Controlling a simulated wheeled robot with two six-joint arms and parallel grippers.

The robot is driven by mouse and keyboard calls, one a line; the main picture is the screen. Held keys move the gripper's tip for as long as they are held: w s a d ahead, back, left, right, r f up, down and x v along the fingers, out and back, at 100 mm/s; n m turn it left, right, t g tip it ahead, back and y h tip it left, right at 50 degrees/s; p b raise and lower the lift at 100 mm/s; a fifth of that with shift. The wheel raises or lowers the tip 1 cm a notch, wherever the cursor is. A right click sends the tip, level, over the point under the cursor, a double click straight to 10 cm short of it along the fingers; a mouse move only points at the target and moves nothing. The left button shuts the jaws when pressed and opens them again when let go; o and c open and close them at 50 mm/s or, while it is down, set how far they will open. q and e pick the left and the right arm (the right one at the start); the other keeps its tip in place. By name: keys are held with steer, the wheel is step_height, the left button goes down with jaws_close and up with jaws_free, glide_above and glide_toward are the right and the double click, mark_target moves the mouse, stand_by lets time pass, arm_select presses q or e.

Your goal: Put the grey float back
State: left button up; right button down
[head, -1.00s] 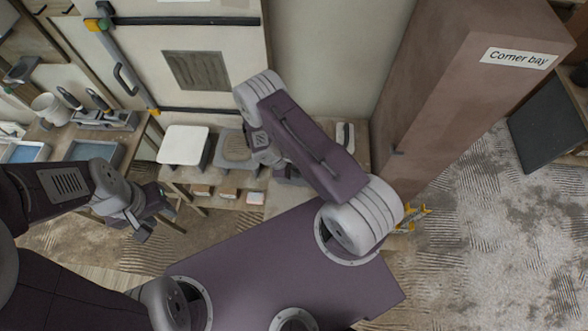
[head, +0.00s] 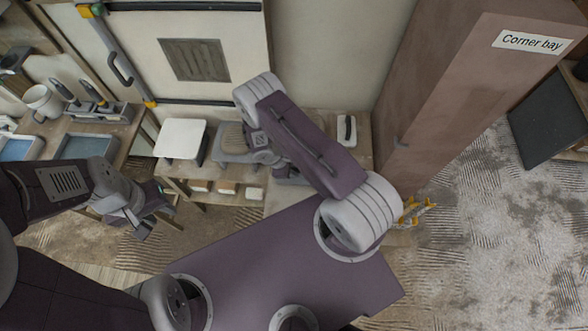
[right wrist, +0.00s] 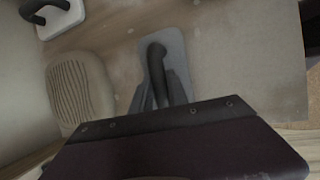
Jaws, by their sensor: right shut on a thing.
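The grey float (right wrist: 176,48) shows in the right wrist view as a rounded grey plate with a dark arched handle (right wrist: 156,52). My right gripper (right wrist: 162,88) is shut on this handle. The plate lies flat over the pale bench top; I cannot tell whether it touches it. In the head view my right forearm hides most of the float and the right gripper (head: 287,172). My left gripper (head: 150,215) hangs empty at the left, in front of the bench, its fingers apart.
A beige ribbed pad (right wrist: 76,88) lies beside the float, and a white handled tool (right wrist: 60,16) lies farther off. On the bench are a white board (head: 181,139) and a pale handled tool (head: 346,130). A brown column (head: 440,100) labelled "Corner bay" stands right. Bare bench (right wrist: 245,60) shows beside the float.

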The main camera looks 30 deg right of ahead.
steer(key=shift+f, duration=0.15)
steer(key=c, duration=1.2)
jaws_free()
steer(key=p+v, duration=0.4)
steer(key=v, duration=0.4)
steer(key=shift+p, duration=0.4)
